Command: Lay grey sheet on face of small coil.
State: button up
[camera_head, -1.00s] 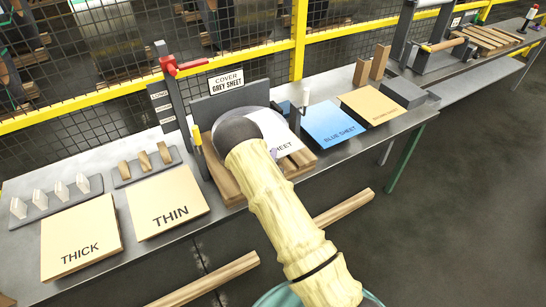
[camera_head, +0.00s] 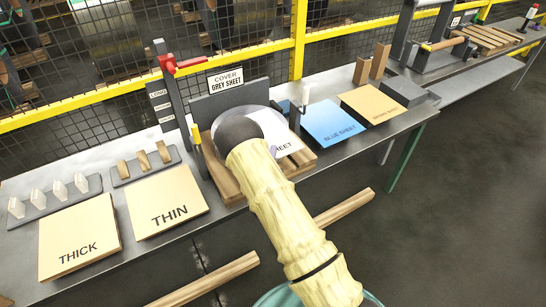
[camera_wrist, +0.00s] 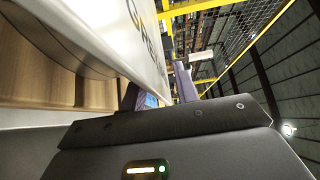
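The small coil is mostly hidden behind my arm. A pale rounded edge (camera_head: 262,119) shows just past my dark wrist, above a wooden pallet (camera_head: 228,183); I cannot tell whether it is coil or cover. A pale grey sheet (camera_head: 284,143) lettered "SHEET" shows right of my wrist. In the wrist view a pale panel (camera_wrist: 110,28) with "GREY" lettering stands very close, left of and above the fingers. My gripper (camera_wrist: 158,92) has two purple fingers, visibly apart, with blue showing between them. My arm hides the fingertips' contact in the head view.
A sign (camera_head: 225,80) reads "COVER GREY SHEET". The blue sheet (camera_head: 331,123) and a tan stack (camera_head: 374,103) lie to the right. THICK (camera_head: 78,238) and THIN (camera_head: 167,203) boards lie left. A post with a red top (camera_head: 170,65) stands beside the pallet.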

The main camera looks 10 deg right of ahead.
jog(key=shift+s, duration=0.1)
jog(key=b+v, duration=0.5)
jog(key=v, duration=1.2)
dwell(0.5)
jog(key=s+d+r+n+g+y, duration=0.3)
jog(key=s+r+n+g, duration=0.2)
jog(key=n, duration=0.6)
jog(key=s+d+r+n+g+y, duration=0.3)
jog(key=s+r+n+g, duration=0.2)
jog(key=s+n+g, duration=0.3)
jog(key=n+g, duration=0.1)
jog(key=n, duration=0.2)
jog(key=shift+s+r, duration=0.25)
jog(key=shift+r, duration=0.1)
